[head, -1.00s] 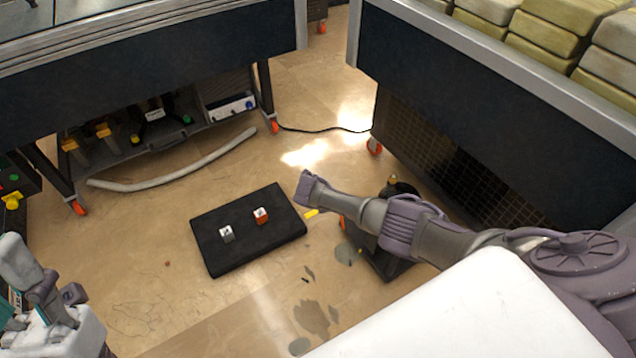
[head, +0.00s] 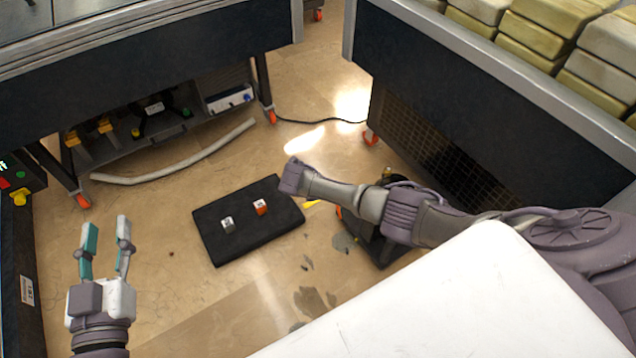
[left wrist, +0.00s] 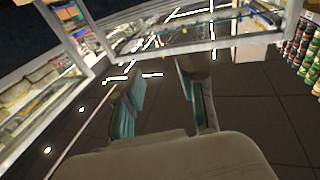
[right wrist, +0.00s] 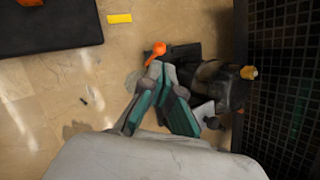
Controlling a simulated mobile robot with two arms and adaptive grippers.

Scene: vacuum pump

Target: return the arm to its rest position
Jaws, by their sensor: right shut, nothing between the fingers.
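My left gripper (head: 106,228) stands upright at the lower left of the head view, its two teal-padded fingers apart with nothing between them. Its fingers also show apart in the left wrist view (left wrist: 165,88), over a dark tiled floor. My right arm (head: 410,215) reaches in from the right of the head view; its fingers are not clearly visible there. In the right wrist view my right gripper (right wrist: 160,68) is closed and empty, its tips together above the floor. A dark machine with an orange part (right wrist: 215,85) sits just right of the fingers, partly covered by them.
A black mat (head: 225,250) with two small cubes (head: 227,224) (head: 260,207) lies on the floor. A yellow strip (right wrist: 119,18) lies beside it. Dark-sided benches stand at the upper left (head: 150,75) and right (head: 480,100). A pale hose (head: 180,170) lies under the left bench.

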